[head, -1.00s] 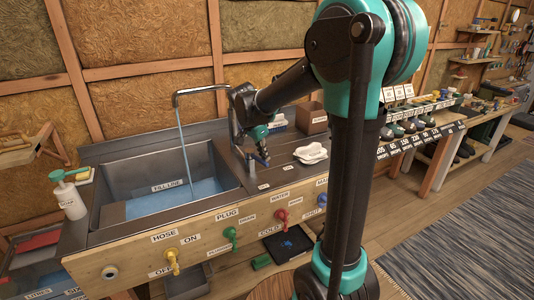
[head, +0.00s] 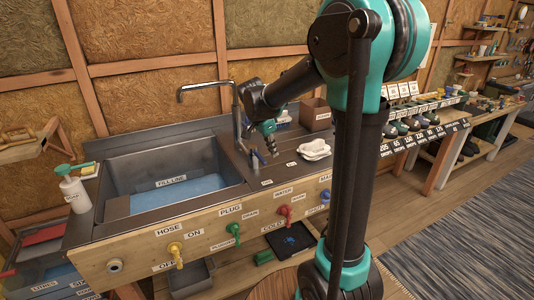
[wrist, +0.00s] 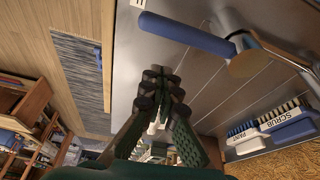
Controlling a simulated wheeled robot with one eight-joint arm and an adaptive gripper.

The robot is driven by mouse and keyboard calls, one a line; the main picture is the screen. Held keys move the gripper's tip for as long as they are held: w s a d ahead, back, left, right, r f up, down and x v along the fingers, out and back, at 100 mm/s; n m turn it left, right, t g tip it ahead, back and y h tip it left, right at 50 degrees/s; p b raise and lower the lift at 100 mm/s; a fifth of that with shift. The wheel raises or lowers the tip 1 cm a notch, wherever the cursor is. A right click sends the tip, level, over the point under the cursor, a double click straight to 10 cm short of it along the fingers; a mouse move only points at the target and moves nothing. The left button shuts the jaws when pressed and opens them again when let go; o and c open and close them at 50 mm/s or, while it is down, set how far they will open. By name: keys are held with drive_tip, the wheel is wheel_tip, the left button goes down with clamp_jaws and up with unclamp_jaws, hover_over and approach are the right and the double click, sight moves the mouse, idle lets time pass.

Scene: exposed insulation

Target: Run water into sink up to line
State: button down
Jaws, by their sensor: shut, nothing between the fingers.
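The sink basin (head: 122,176) holds blue water (head: 180,191) in its bottom. The FILL LINE label (head: 172,181) is on the back wall, and the water surface lies close to it; I cannot tell whether it meets the line exactly. The spout (head: 205,85) arches over the basin with no stream falling. A blue tap lever (wrist: 187,33) shows in the wrist view on a metal tap body (wrist: 245,62). My gripper (head: 270,151) is shut and empty, above the counter right of the basin. In the wrist view its fingers (wrist: 162,82) are together, apart from the lever.
Yellow (head: 175,255), green (head: 234,232), red (head: 285,211) and blue (head: 325,196) knobs line the wooden front panel. A soap bottle (head: 74,194) stands left of the basin.

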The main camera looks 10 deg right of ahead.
drive_tip(key=w+v, duration=0.1)
drive_tip(key=v, duration=0.8)
drive_tip(key=s+d+f+n+t+y, duration=0.1)
drive_tip(key=s+d+f+n, duration=0.1)
drive_tip(key=s+f+n, duration=0.2)
drive_tip(key=s+d+f+n+y, duration=0.1)
drive_tip(key=s+d+f+n, duration=0.2)
drive_tip(key=s+f, duration=0.6)
drive_tip(key=s+d+f+n+t+y, duration=0.1)
drive_tip(key=s+d+f+n, duration=0.1)
drive_tip(key=s+f+n, duration=0.4)
drive_tip(key=s+f, duration=0.1)
drive_tip(key=s, duration=0.3)
drive_tip(key=shift+d+f+t, duration=0.3)
drive_tip(key=shift+d+f, duration=0.05)
drive_tip(key=shift+d, duration=0.05)
drive_tip(key=shift+s, duration=0.1)
